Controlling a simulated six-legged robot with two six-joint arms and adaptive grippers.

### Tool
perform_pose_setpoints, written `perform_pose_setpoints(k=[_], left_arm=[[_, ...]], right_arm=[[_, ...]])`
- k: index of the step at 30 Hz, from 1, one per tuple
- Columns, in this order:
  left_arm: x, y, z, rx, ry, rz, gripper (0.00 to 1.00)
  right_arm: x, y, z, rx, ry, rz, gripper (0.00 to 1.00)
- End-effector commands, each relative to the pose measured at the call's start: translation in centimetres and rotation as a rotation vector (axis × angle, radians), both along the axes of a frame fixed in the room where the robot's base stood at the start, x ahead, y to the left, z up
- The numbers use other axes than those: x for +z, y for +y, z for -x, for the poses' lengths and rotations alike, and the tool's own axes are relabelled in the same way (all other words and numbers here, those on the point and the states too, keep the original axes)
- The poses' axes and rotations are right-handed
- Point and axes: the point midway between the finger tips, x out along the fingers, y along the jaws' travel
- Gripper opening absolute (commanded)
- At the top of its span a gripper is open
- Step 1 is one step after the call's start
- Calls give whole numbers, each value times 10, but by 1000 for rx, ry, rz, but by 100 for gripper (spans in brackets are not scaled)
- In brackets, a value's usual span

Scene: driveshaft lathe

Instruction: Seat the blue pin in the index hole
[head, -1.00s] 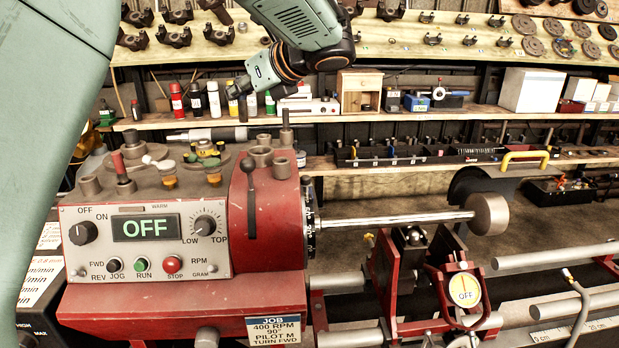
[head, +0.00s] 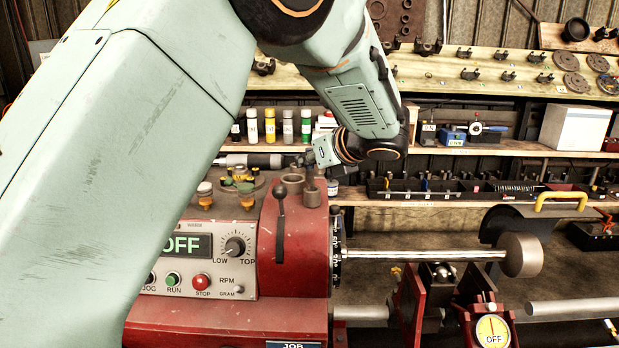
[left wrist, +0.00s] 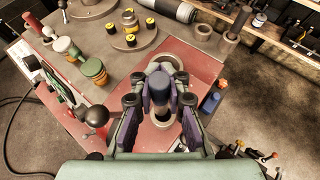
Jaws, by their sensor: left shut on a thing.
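The pin is upright between the fingers in the left wrist view, over the red headstock top. Grey ring-shaped sleeves show around and below it; I cannot tell whether it touches them. In the head view the left hand (head: 325,150) hangs above the headstock (head: 295,255), its fingers hardly visible. The dark graduated index ring (head: 337,240) is on the headstock's right face. I cannot make out the index hole. My right gripper is not in view.
A black-knobbed lever (head: 279,215) stands on the headstock front. A small blue part (left wrist: 209,102) is right of the gripper. Jars (left wrist: 93,70) and a round tray (left wrist: 130,28) crowd the left. A shaft (head: 425,254) runs right from the headstock.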

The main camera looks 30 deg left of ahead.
Motion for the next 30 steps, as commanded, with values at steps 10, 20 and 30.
perform_pose_setpoints(k=[10,20,30], left_arm=[[-36,-4,0,-3,4,0,0],[-38,-5,-1,-4,3,-1,11],[-37,-5,-1,-4,2,-1,37]], right_arm=[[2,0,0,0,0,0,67],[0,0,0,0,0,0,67],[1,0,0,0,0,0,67]])
